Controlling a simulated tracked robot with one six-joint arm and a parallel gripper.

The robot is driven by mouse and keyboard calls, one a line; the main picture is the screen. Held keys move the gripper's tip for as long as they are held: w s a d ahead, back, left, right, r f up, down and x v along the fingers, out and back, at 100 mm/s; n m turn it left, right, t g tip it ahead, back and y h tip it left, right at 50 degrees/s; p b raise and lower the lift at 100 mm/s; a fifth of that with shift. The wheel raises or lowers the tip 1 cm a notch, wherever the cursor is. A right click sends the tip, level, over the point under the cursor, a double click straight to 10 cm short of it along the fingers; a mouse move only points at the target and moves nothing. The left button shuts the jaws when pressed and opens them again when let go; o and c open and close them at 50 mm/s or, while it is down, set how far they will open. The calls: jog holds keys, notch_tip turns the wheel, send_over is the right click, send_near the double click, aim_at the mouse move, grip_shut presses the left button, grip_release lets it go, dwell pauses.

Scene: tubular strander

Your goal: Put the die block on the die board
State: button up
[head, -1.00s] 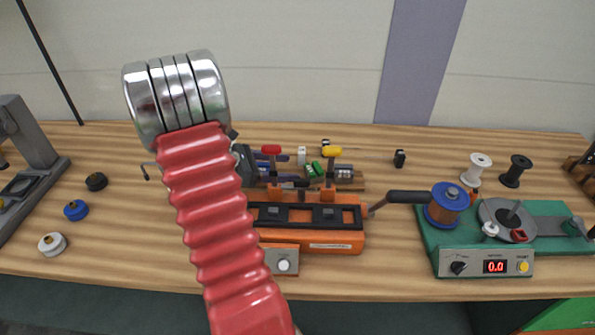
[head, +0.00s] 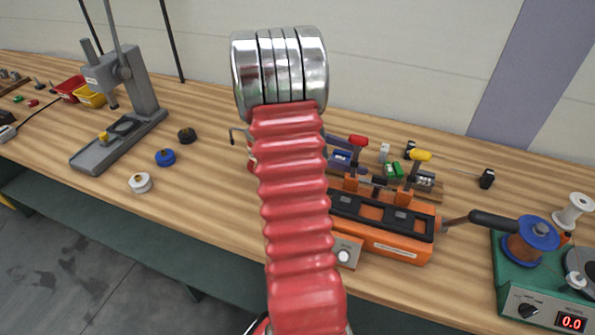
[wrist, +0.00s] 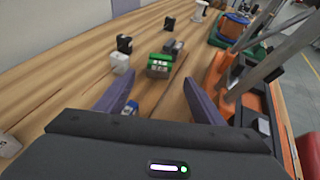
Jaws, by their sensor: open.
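My gripper (wrist: 159,82) is open and empty in the wrist view, with a purple-grey finger on each side. A green block with a pale face (wrist: 158,66) sits just beyond the fingertips, and a grey block (wrist: 173,47) stands behind it. A blue block (wrist: 130,108) shows partly beside the left finger. In the head view the green block (head: 393,171), blue block (head: 342,157) and grey block (head: 424,181) stand behind the orange machine, near a low wooden board (head: 427,194). I cannot tell which is the die block.
The orange machine (head: 385,238) with upright levers lies along the right of the gripper. A white block (wrist: 120,62) and black posts (wrist: 124,43) stand beyond. A green winder (head: 515,270) is at the right, a grey press (head: 125,125) at the left.

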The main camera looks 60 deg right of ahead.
jog(key=w+a+r+m+t+y, duration=0.1)
jog(key=w+a+r+t, duration=0.2)
jog(key=a, duration=0.5)
jog(key=w+a+r+m+t, duration=0.2)
jog(key=w+a+t, duration=0.15)
jog(key=a, duration=0.55)
jog(key=w+a+r+m+t+y, duration=0.1)
jog(key=w+a+r+t, duration=0.1)
jog(key=w+a, duration=0.45)
jog(key=a+r+m+t+y, duration=0.1)
jog(key=a+t+y, duration=0.1)
jog(key=a, duration=0.6)
jog(key=s+a+r+m+t+y, duration=0.1)
jog(key=a+r+t, duration=0.1)
jog(key=a, duration=0.7)
jog(key=a+r+m+t+y, duration=0.1)
jog(key=a+t, duration=0.3)
jog(key=a, duration=0.5)
jog(key=shift+s+a+r+y, duration=0.15)
jog(key=shift+s+r+y, duration=0.15)
jog(key=shift+r+y, duration=0.45)
